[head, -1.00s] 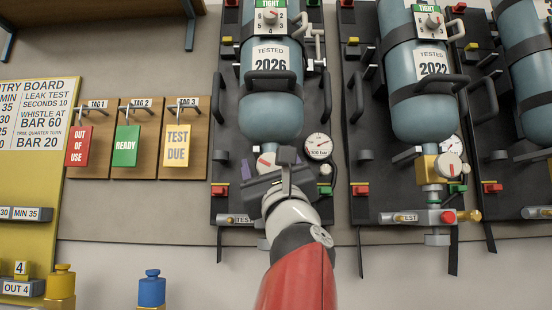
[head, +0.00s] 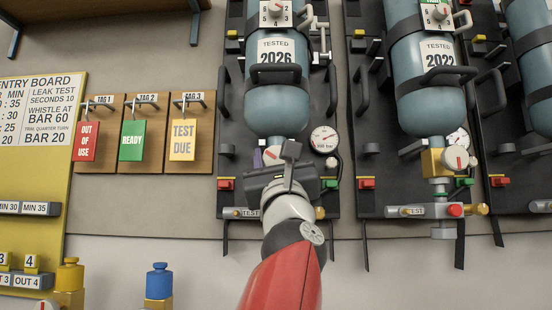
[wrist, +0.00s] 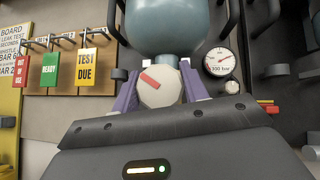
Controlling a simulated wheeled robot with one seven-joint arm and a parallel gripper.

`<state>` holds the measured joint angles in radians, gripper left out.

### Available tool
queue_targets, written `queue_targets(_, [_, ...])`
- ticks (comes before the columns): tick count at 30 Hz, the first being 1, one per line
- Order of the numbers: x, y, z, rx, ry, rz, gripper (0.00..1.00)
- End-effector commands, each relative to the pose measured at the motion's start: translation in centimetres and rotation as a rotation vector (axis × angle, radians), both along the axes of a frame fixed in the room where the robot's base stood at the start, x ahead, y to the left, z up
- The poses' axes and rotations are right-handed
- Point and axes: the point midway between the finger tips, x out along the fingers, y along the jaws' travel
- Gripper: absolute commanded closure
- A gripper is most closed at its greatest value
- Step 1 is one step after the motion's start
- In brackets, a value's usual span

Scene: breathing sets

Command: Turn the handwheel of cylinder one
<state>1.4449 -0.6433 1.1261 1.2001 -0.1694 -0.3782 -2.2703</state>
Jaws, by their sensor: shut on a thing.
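The handwheel (wrist: 158,94) under the left-hand blue cylinder (head: 277,110) is pale and many-sided, with a red mark slanting to the upper left in the wrist view. My gripper (wrist: 161,84) has its two purple fingers on either side of the handwheel, shut on it. In the head view the gripper body covers most of the handwheel, leaving a little of its pale face and red mark showing. The cylinder hangs upright on a dark panel, with a white "TESTED 2026" label (head: 277,50).
A pressure gauge (head: 323,139) sits close to the right of the gripper. Red, green and yellow fittings flank it. A second cylinder (head: 430,105) with its own handwheel (head: 455,158) stands to the right. Three hanging tags (head: 132,140) and a yellow board (head: 30,175) are at left.

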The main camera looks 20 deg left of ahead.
Motion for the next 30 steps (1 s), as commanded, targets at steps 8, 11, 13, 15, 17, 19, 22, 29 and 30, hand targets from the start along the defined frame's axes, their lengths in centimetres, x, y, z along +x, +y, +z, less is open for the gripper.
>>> queue_targets(8, [0.01, 0.15, 0.09, 0.224, 0.051, -0.002, 0.79])
queue_targets(11, [0.05, 0.09, 0.1, 0.317, 0.074, -0.001, 0.79])
queue_targets(13, [0.04, 0.03, 0.14, 0.383, 0.091, 0.001, 0.79])
queue_targets(15, [0.06, -0.01, 0.1, 0.448, 0.106, 0.002, 0.79])
queue_targets(17, [0.06, -0.05, 0.08, 0.504, 0.12, 0.004, 0.79])
queue_targets(19, [0.05, -0.1, 0.08, 0.569, 0.136, 0.006, 0.79])
queue_targets(22, [0.06, -0.18, 0.05, 0.663, 0.158, 0.007, 0.79])
queue_targets(29, [0.06, -0.32, 0.03, 0.859, 0.205, 0.012, 0.79])
queue_targets(30, [0.08, -0.34, 0.0, 0.884, 0.211, 0.012, 0.79])
